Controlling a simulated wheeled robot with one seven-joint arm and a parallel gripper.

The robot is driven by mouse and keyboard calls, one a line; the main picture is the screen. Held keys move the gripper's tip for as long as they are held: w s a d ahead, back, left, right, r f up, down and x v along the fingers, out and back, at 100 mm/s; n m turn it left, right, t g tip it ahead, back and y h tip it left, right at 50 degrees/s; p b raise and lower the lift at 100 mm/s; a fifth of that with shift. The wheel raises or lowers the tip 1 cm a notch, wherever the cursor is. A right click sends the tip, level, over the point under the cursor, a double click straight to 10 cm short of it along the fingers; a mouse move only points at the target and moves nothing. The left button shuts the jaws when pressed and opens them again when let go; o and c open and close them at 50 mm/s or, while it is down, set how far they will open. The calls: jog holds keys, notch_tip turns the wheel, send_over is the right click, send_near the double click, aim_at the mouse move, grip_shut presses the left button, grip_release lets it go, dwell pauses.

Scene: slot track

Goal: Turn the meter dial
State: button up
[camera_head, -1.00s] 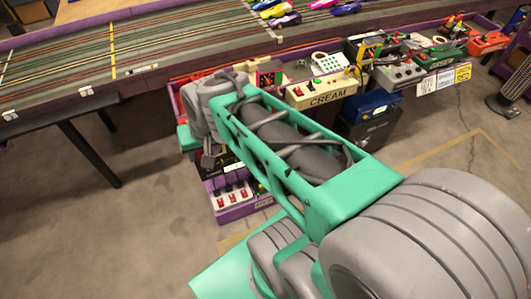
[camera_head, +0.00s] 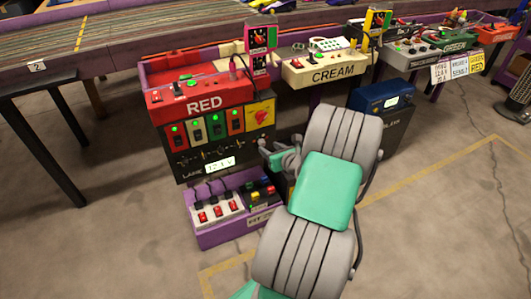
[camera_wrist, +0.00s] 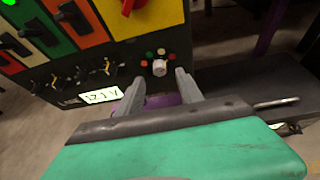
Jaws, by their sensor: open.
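The meter dial is a small pale knob (camera_wrist: 160,68) with coloured dots around it, low on a dark panel in the wrist view. A lit meter display (camera_wrist: 101,95) is left of it and also shows in the head view (camera_head: 219,164). My gripper (camera_wrist: 157,80) is open, its two grey fingers pointing at the panel with the knob just beyond and between their tips. I cannot tell whether they touch it. In the head view my gripper (camera_head: 271,153) is at the panel's right edge, and the knob cannot be made out there.
The red control box (camera_head: 203,103) stands above a row of coloured switches. A red rotary knob (camera_wrist: 128,5) is above the dial. A purple tray (camera_head: 196,235) with red switches sits below the panel. A blue-topped box (camera_head: 381,98) stands to the right.

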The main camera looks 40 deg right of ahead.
aim_at(263, 144)
jog(key=b+x, duration=0.1)
jog(key=x, duration=0.3)
jog(key=shift+w+f, duration=0.1)
grip_shut()
dwell(0.4)
